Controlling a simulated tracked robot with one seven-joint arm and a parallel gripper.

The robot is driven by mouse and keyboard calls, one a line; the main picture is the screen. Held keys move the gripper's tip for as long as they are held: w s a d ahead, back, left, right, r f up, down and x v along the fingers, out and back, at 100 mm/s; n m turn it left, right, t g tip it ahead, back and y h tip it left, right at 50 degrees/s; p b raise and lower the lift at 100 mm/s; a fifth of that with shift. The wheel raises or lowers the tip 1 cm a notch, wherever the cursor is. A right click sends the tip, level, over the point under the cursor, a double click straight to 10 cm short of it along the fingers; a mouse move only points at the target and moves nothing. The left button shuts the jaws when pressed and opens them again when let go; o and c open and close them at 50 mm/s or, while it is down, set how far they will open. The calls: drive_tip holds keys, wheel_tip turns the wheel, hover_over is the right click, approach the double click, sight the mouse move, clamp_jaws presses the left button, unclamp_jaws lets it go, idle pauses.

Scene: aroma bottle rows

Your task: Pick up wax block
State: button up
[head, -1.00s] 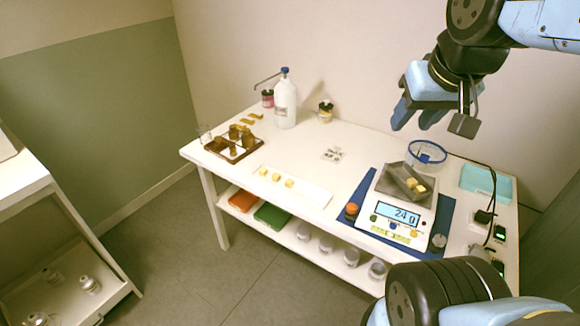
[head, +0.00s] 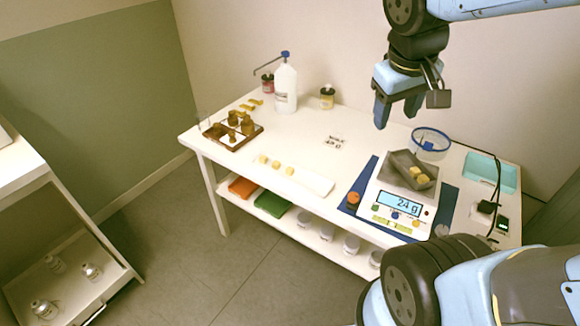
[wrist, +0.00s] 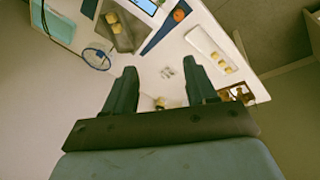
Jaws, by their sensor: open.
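Several small yellow wax blocks show on the table. Three wax blocks (head: 276,165) sit in a row on a white strip (head: 315,181) left of the scale; they also show in the wrist view (wrist: 221,63). More wax blocks (head: 421,176) lie in a grey tray (head: 401,160) on the scale (head: 386,209), whose display reads 24 g. My gripper (head: 397,118) is open and empty, raised well above the back of the table, fingers pointing down. In the wrist view its two fingers (wrist: 163,82) are spread with nothing between them.
A brown wooden tray (head: 228,141) holding amber pieces is at the left.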

drive_tip(key=w+a+f+n+t+h, duration=0.1)
drive_tip(key=w+a+f+n+h, duration=0.3)
drive_tip(key=w+a+f+n, duration=0.25)
drive_tip(key=w+a+f+n+h, duration=0.4)
drive_tip(key=w+f+n, duration=0.1)
drive_tip(key=f+n, duration=0.35)
drive_tip(key=n+t+y, duration=0.2)
drive_tip(key=n+t, duration=0.5)
drive_tip(key=n, duration=0.4)
approach(288, 171)
drive_tip(key=x, duration=0.3)
drive_tip(key=shift+w+d+f, duration=0.1)
drive_tip(key=shift+d+f, duration=0.05)
drive_tip(key=shift+f, duration=0.05)
drive_tip(key=shift+x, duration=2.9)
drive_tip(key=shift+r, duration=0.1)
drive_tip(key=shift+c, duration=0.2)
clamp_jaws()
